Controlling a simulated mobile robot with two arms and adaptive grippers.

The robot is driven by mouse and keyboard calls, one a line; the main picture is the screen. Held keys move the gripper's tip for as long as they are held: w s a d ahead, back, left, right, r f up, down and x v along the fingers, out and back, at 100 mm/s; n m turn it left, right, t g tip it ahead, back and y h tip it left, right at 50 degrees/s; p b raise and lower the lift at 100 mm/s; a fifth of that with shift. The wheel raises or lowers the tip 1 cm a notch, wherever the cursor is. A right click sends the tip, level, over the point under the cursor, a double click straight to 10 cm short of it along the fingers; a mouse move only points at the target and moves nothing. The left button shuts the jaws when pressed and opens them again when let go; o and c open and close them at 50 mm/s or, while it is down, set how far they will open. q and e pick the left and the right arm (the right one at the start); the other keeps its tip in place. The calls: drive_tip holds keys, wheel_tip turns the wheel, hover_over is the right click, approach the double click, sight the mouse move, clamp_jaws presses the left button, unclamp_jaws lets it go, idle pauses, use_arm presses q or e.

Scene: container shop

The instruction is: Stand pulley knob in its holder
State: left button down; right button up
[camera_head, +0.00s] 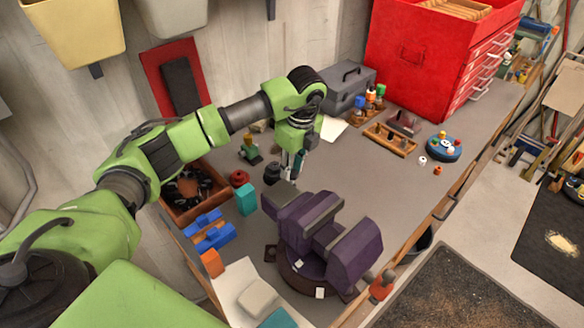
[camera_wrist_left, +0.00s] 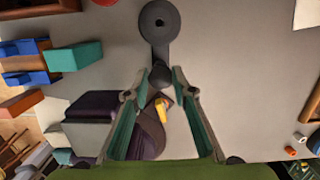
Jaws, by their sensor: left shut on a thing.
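My left gripper (camera_head: 294,172) points down over the workbench. In the left wrist view its green-sided fingers (camera_wrist_left: 160,88) have a small dark round knob (camera_wrist_left: 160,75) between their tips. The knob is hardly visible in the head view. A dark round piece with a hole in its top (camera_wrist_left: 158,22), which may be the holder, stands on the bench just beyond the fingertips. It shows in the head view as a small black piece (camera_head: 272,173), left of the gripper. A dark band joins it to the knob in the picture; I cannot tell whether they touch. My right gripper is out of view.
A purple vise (camera_head: 325,235) stands close in front of the gripper. A teal block (camera_head: 246,199), blue clamps (camera_head: 214,238) and a red round piece (camera_head: 239,178) lie to the left. A red drawer cabinet (camera_head: 420,50) stands behind. The bench's right-middle is mostly clear.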

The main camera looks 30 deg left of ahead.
use_arm(q)
drive_tip(key=shift+f+b, duration=0.7)
drive_tip(key=shift+f, duration=0.25)
idle(0.5)
drive_tip(key=c, duration=1.6)
unclamp_jaws()
drive_tip(key=shift+c, duration=0.2)
drive_tip(key=shift+r+p, duration=2.1)
drive_tip(key=shift+r, duration=1.5)
drive_tip(key=shift+s+f, duration=0.1)
drive_tip(key=shift+f, duration=0.05)
